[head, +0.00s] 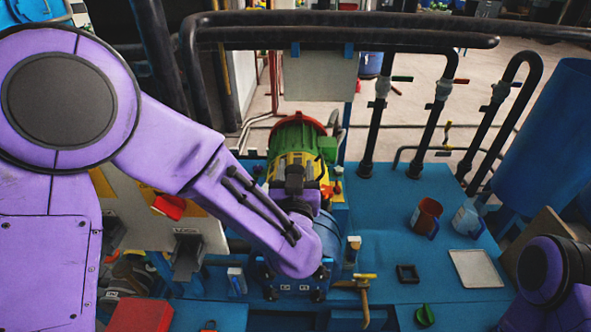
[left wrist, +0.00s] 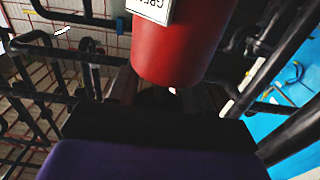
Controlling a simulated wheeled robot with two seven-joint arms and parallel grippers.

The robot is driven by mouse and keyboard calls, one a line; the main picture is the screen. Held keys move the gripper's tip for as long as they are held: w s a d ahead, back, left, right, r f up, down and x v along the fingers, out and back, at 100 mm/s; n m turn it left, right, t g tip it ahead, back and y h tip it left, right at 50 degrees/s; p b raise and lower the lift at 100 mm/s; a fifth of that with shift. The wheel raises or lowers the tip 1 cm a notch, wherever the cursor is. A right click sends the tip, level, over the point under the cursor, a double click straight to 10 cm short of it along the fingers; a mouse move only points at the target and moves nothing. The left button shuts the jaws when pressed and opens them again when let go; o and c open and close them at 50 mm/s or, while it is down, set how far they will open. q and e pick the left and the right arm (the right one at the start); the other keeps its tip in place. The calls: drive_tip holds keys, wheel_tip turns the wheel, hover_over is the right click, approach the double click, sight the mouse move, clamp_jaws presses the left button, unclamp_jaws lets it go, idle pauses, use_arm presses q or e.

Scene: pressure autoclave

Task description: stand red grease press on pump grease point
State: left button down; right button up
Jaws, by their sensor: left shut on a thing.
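The red grease press (left wrist: 182,45) is a red cylinder with a white lettered label, close in front of my left wrist camera. My left gripper (head: 296,178) is shut on it; the fingers are mostly dark in the left wrist view. In the head view the gripper is over the pump unit, with its green and yellow motor (head: 298,148) behind and the blue pump body (head: 327,232) beside and below my wrist. The press cannot be told apart clearly in the head view. The pump grease point cannot be made out; my arm covers part of the pump. My right gripper is out of view.
On the blue deck to the right are a reddish-brown mug (head: 426,214), a pale blue container (head: 467,219), a grey plate (head: 476,268) and a black square holder (head: 408,273). A brass tap (head: 364,283) is near the pump. Black pipes (head: 340,30) cross behind.

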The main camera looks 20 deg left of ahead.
use_arm(q)
drive_tip(key=shift+f+b, duration=0.3)
drive_tip(key=shift+f, duration=0.15)
drive_tip(key=shift+c, duration=2)
unclamp_jaws()
drive_tip(key=shift+s, duration=0.15)
drive_tip(key=shift+s+d, duration=0.15)
drive_tip(key=shift+s, duration=0.2)
drive_tip(key=v, duration=0.9)
drive_tip(key=shift+s+p, duration=0.35)
drive_tip(key=shift+p, duration=0.05)
